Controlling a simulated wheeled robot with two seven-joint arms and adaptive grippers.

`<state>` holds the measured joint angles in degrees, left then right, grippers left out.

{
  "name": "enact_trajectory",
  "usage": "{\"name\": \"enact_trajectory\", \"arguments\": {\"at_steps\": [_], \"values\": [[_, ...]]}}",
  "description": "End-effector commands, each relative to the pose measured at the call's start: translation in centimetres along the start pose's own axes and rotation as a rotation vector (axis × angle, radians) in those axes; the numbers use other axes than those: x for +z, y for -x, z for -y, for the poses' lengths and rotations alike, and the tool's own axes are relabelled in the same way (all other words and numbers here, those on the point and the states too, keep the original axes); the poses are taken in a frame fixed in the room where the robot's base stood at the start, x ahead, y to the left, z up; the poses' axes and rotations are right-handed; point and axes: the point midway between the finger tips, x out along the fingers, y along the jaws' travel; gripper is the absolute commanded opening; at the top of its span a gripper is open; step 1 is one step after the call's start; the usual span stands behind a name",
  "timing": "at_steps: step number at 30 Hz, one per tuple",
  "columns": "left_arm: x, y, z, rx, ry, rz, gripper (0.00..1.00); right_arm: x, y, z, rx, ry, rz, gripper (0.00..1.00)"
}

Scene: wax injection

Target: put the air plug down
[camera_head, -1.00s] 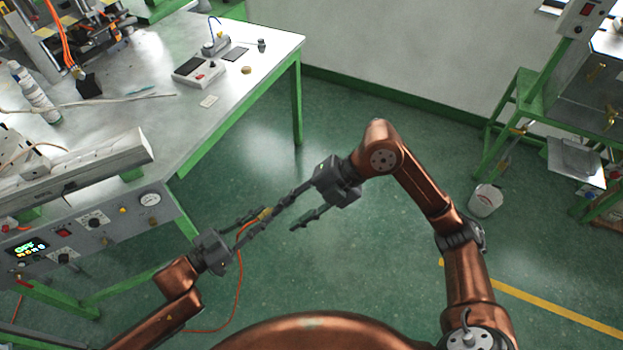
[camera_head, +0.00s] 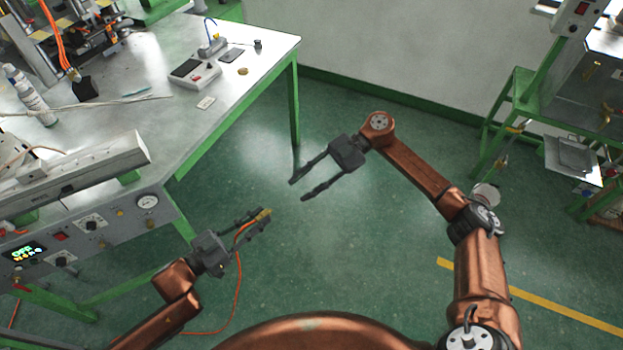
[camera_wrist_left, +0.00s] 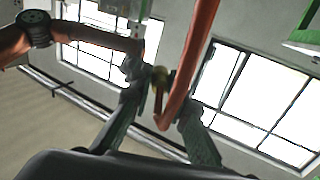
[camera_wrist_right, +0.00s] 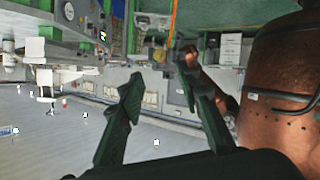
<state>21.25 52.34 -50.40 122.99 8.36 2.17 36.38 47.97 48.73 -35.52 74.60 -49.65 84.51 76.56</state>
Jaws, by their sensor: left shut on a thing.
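The air plug (camera_head: 264,214) is a small brass-yellow fitting on an orange hose (camera_head: 239,275). My left gripper (camera_head: 261,219) is shut on it, held over open floor to the right of the machine's front panel. In the left wrist view the yellowish plug (camera_wrist_left: 159,77) sits between the fingertips, and the orange hose crosses in front of them. My right gripper (camera_head: 298,190) is open and empty, up and to the right of the left one, apart from it. Its spread, empty fingers also show in the right wrist view (camera_wrist_right: 160,85).
A metal workbench (camera_head: 205,130) on green legs holds a scale (camera_head: 195,72), a spray bottle (camera_head: 30,95) and small items. The control panel (camera_head: 95,225) is left of my left gripper. A green-framed stand (camera_head: 520,105) and a white bucket (camera_head: 486,194) are at right. The floor between is clear.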

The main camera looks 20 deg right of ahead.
Motion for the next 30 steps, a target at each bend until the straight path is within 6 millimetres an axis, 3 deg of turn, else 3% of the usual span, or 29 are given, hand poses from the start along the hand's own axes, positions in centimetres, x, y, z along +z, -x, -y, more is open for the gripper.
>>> {"name": "enact_trajectory", "arguments": {"at_steps": [9, 15, 27, 30], "values": [[0.0, 0.0, 0.0, 0.0, 0.0, 0.0, 0.0, -0.1, -5.9, 0.1, -0.002, 0.002, -0.001, 0.32], [0.0, 0.0, 0.0, 0.0, 0.0, 0.0, 0.0, 0.0, -8.2, 0.0, -0.001, 0.001, 0.0, 0.32], [0.0, 0.0, 0.0, 0.0, 0.0, 0.0, 0.0, 0.0, -9.0, 0.0, 0.0, 0.001, 0.001, 0.32], [0.0, 0.0, 0.0, 0.0, 0.0, 0.0, 0.0, 0.0, -9.0, 0.0, 0.0, 0.001, 0.001, 0.26]]}}
